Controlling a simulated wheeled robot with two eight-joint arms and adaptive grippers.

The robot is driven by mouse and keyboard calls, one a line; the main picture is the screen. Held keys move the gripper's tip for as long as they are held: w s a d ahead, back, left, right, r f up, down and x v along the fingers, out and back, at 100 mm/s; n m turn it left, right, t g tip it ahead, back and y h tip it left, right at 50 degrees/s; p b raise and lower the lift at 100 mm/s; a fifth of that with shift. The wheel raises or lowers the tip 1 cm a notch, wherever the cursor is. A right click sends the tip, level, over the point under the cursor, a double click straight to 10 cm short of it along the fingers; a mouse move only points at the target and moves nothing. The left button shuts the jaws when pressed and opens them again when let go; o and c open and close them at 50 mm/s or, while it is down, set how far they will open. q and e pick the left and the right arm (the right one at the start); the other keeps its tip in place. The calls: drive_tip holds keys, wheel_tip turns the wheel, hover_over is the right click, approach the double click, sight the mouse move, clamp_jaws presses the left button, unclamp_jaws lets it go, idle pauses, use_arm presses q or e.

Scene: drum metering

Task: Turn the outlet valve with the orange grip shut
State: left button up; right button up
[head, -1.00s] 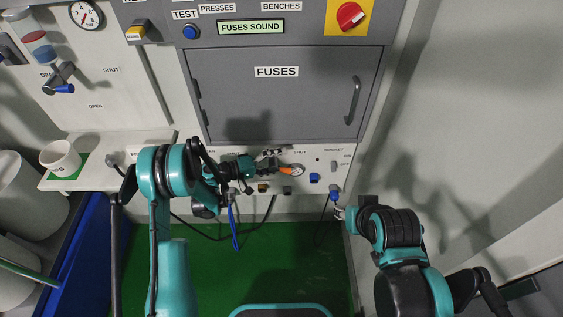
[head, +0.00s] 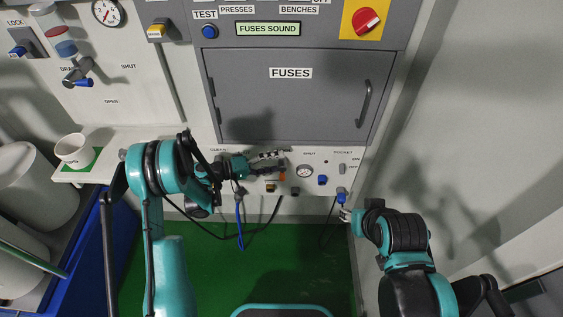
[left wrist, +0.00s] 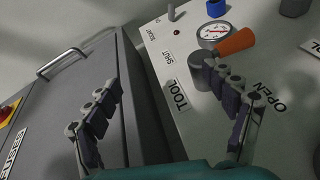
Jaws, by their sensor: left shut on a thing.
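The outlet valve with the orange grip (head: 282,175) is on the low white panel under the fuse cabinet. In the left wrist view its orange grip (left wrist: 236,42) slants up and right from a grey hub, near the gauge. SHUT, TOOL and OPEN labels are around it. My left gripper (head: 283,164) is at the valve and shut on it. In the left wrist view one finger of this gripper (left wrist: 175,100) overlaps the hub's lower side; the exact contact is hidden. My right gripper (head: 346,214) is low on the right, by a blue plug; its fingers are too small to read.
A pressure gauge (head: 305,171) and a blue knob (head: 322,180) are just right of the valve. The grey fuse cabinet (head: 290,110) is above. A white mug (head: 74,151) stands on the left ledge.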

use_arm(q)
drive_tip(key=shift+s+a+r, duration=0.2)
drive_tip(key=shift+s+a, duration=0.05)
drive_tip(key=shift+a, duration=0.05)
drive_tip(key=c, duration=0.4)
drive_tip(key=shift+v, duration=1.6)
drive_tip(key=shift+r, duration=0.15)
